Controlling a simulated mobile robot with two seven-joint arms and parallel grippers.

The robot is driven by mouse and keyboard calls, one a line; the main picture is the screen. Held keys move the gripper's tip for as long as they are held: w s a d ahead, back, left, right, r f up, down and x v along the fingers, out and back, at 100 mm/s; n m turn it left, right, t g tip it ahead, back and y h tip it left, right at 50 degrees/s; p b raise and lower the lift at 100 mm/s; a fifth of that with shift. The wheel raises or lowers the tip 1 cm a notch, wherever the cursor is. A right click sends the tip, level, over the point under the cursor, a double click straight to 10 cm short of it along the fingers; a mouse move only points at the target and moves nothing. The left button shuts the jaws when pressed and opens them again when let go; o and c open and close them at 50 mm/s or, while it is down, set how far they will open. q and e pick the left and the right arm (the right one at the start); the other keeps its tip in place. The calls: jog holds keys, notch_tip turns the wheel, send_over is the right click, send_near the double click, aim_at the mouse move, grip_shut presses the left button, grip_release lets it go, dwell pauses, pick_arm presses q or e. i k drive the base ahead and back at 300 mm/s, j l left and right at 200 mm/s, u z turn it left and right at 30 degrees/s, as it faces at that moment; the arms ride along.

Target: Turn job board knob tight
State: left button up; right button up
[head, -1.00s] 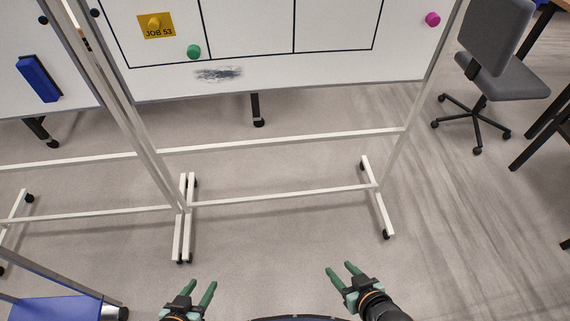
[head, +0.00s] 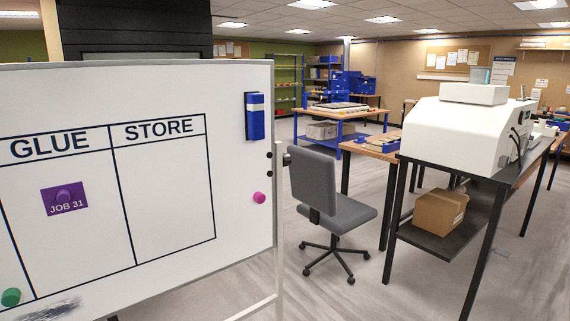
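The job board (head: 165,90) is a white board on a pale frame at the left, with columns headed GLUE and STORE. A small dark knob (head: 286,159) sits at the board's right edge, on the upright post (head: 279,215). It is small, and I cannot tell if it is tight or loose. A purple JOB 31 card (head: 78,208) is in the GLUE column. A pink magnet (head: 259,198) and a blue eraser (head: 255,120) are near the right edge. Neither of my grippers is in view.
A grey office chair (head: 320,190) stands just right of the board. Further right, a black bench (head: 452,165) carries a white machine (head: 460,128), with a cardboard box (head: 440,210) on its lower shelf. The floor (head: 380,285) between board and bench is clear in front of the chair.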

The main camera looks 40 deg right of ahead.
aim_at(287, 159)
jog(key=l+u, duration=0.1)
jog(key=l, duration=0.75)
jog(key=l+u, duration=0.1)
jog(key=l, duration=0.75)
jog(key=l+u, duration=0.1)
jog(key=l, duration=0.8)
jog(key=l+u, duration=0.1)
jog(key=l, duration=0.75)
jog(key=k+l+u, duration=0.1)
jog(key=l, duration=0.75)
jog(key=k, duration=0.05)
